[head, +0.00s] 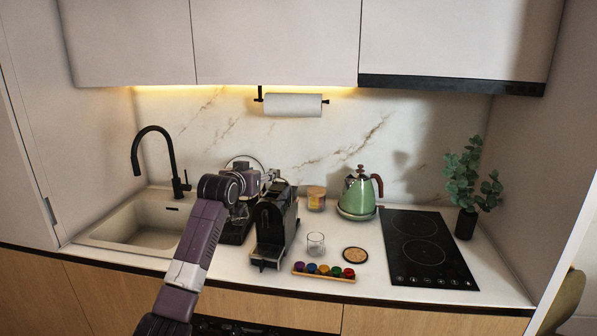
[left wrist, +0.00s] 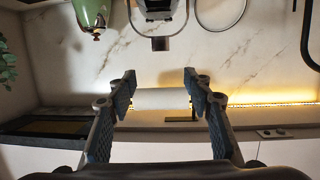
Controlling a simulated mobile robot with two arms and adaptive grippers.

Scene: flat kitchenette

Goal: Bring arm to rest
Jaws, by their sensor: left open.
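My left arm reaches up from the bottom of the head view and bends over the counter. My left gripper (head: 270,178) is at the back of the counter, above and behind the black coffee machine (head: 273,225). In the left wrist view, which is upside down, the two fingers (left wrist: 160,88) stand wide apart with nothing held. The white paper towel roll (left wrist: 160,99) shows between them, on the wall beyond. My right gripper is in neither view.
A green kettle (head: 358,194), a lidded jar (head: 316,198), a glass (head: 315,244) and a tray of coloured capsules (head: 324,277) stand right of the coffee machine. The sink (head: 140,226) with a black faucet (head: 168,150) is left. The black hob (head: 425,240) is clear.

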